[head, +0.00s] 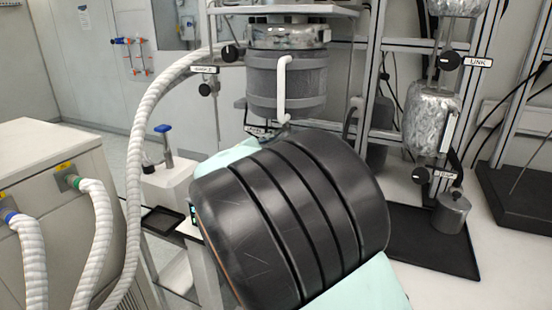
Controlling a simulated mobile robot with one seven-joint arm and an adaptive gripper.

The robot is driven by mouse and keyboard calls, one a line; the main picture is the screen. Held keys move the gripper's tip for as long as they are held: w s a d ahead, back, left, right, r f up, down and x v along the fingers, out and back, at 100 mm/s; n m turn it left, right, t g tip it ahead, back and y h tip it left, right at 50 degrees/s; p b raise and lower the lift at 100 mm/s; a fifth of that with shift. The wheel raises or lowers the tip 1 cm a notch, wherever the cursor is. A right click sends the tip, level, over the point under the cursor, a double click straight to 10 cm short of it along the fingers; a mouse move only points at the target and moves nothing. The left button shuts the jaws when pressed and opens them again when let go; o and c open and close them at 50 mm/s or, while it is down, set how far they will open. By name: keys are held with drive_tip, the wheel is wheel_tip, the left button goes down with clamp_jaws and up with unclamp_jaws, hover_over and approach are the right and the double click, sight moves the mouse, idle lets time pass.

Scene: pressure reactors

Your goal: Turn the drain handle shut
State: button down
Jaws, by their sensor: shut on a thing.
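The drain handle cannot be made out for sure. Under the grey jacketed reactor (285,83) at top centre, a small label (256,131) and dark fittings show just above my arm. My black ribbed arm link hides most of what lies below them. On the right, a foil-wrapped vessel (431,118) has a black knob (418,175) with a label at its lower end. My gripper is hidden behind my arm, so its fingers and any contact do not show.
A ribbed white hose (139,140) runs down left of the reactor. A grey cabinet (50,150) with hoses stands at left. A metal pot (451,213) stands on a black tray (425,250) at right. Metal frame posts rise behind the vessels.

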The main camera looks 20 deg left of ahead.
drive_tip(key=m+b, duration=0.2)
drive_tip(key=b, duration=0.3)
drive_tip(key=m+b, duration=0.3)
drive_tip(key=b, duration=0.2)
drive_tip(key=shift+f, duration=0.4)
drive_tip(key=m+b, duration=0.1)
drive_tip(key=b, duration=0.2)
drive_tip(key=shift+r+m, duration=0.2)
drive_tip(key=shift+m, duration=0.1)
drive_tip(key=shift+r+m+b, duration=0.2)
drive_tip(key=shift+m+b, duration=0.1)
drive_tip(key=shift+b, duration=0.2)
drive_tip(key=c, duration=2)
unclamp_jaws()
drive_tip(key=s, duration=0.8)
drive_tip(key=s+a, duration=0.1)
drive_tip(key=s, duration=0.3)
